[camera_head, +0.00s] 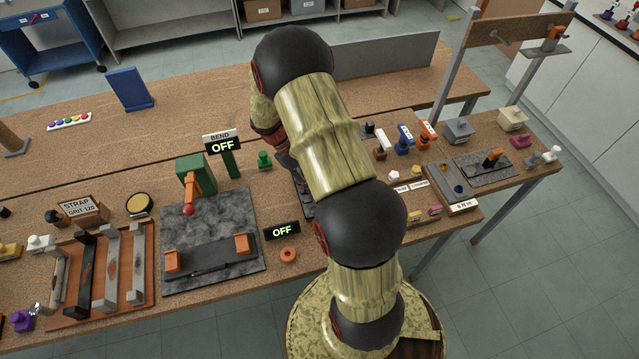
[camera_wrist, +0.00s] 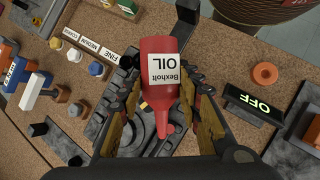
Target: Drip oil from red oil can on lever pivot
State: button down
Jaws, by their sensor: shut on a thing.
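The red oil can (camera_wrist: 158,52), with a white OIL label, sits between the fingers of my gripper (camera_wrist: 160,98) in the wrist view. My gripper is shut on it, and its narrow red spout points to the bottom of the picture. Behind the can is a dark grey fixture (camera_wrist: 112,112), partly hidden by the can and fingers. I cannot tell whether a pivot is on it or whether the spout touches it. In the head view my arm hides the can and most of that fixture. An orange lever (camera_head: 199,181) with a red knob stands at a green block (camera_head: 193,170).
A dark bending plate (camera_head: 212,262) lies left of my arm. An OFF display (camera_head: 282,231) and an orange ring (camera_head: 288,255) are beside it. Several small tools stand right of my arm. A strap-sanding rack (camera_head: 105,270) is at the left.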

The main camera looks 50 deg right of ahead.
jog(key=shift+r+g, duration=0.2)
jog(key=shift+g, duration=0.1)
jog(key=shift+w+r+g+p, duration=0.25)
jog(key=shift+r+g+p, duration=0.05)
jog(key=shift+g+p, duration=0.15)
jog(key=shift+w+f, duration=0.1)
jog(key=shift+s, duration=0.2)
jog(key=shift+w, duration=0.1)
dwell(1.4)
jog(key=shift+s+f+t+b, duration=0.45)
jog(key=shift+f+t+b, duration=0.1)
jog(key=shift+t, duration=0.5)
jog(key=shift+f, duration=0.1)
